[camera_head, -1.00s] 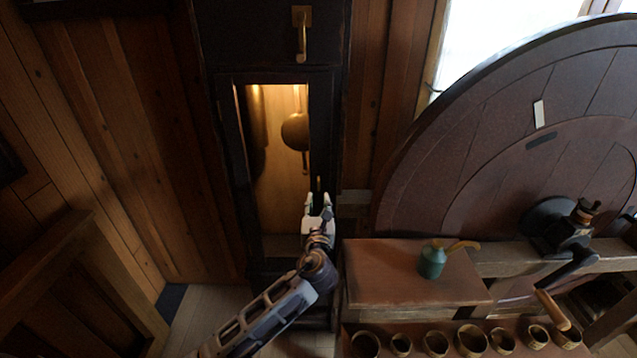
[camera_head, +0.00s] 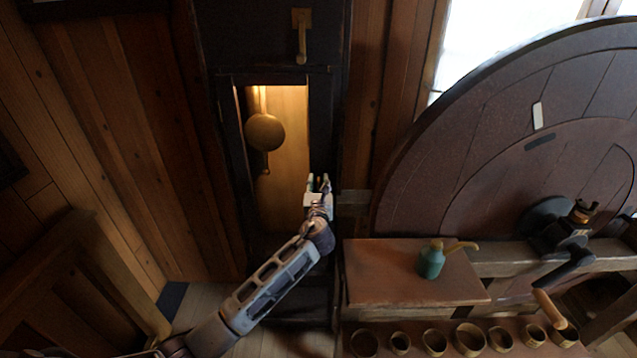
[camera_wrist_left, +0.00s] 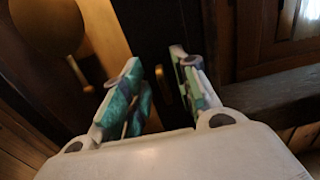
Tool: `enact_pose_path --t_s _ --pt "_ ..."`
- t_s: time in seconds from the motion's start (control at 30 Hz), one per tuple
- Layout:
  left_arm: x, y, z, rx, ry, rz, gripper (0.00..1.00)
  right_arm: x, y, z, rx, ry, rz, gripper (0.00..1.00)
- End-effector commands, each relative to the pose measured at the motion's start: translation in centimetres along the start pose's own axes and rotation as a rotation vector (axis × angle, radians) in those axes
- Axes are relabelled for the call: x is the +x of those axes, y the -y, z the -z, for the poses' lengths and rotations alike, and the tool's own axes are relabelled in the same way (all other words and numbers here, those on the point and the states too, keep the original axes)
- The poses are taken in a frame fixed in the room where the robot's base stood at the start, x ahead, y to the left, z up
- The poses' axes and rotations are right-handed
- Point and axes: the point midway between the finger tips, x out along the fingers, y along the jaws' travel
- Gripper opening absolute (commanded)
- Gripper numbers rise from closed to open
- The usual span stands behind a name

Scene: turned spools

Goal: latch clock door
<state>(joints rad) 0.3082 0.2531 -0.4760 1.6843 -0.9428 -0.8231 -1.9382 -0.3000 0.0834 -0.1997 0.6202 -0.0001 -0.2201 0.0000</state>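The tall dark clock case (camera_head: 272,76) stands against the plank wall. Its glazed or open front shows a lit interior with a round brass pendulum bob (camera_head: 265,132), left of centre. The bob also shows in the left wrist view (camera_wrist_left: 45,22). My left gripper (camera_head: 318,180) is at the right edge of the clock front. In the left wrist view its two teal-padded fingers (camera_wrist_left: 155,66) are apart. Dark wood and a small brass piece, possibly the latch (camera_wrist_left: 183,96), show between them. I cannot tell whether the fingers touch it. My right gripper is not in view.
A brass handle-like piece (camera_head: 302,36) is on the upper case. To the right are a large wooden wheel (camera_head: 480,150) and a bench (camera_head: 385,275) with a green oil can (camera_head: 431,261). Several turned rings or cups stand along its front.

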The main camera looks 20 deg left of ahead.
Motion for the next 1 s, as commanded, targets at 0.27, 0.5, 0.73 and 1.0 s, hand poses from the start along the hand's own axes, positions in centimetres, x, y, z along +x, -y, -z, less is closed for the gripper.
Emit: enact_pose_path --t_s 0.27,0.5,0.73,1.0 --pt "1.0 0.05 -0.03 -0.001 0.0 0.001 0.29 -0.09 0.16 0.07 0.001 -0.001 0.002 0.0" --pt "1.02 0.04 0.0 0.0 0.0 0.001 0.29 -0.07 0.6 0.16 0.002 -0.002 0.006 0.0" --pt "1.01 0.03 0.0 0.0 0.0 0.001 0.04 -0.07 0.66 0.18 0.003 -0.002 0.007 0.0" --pt "1.01 0.02 0.0 -0.002 0.0 0.001 0.0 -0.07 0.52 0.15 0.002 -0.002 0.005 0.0"
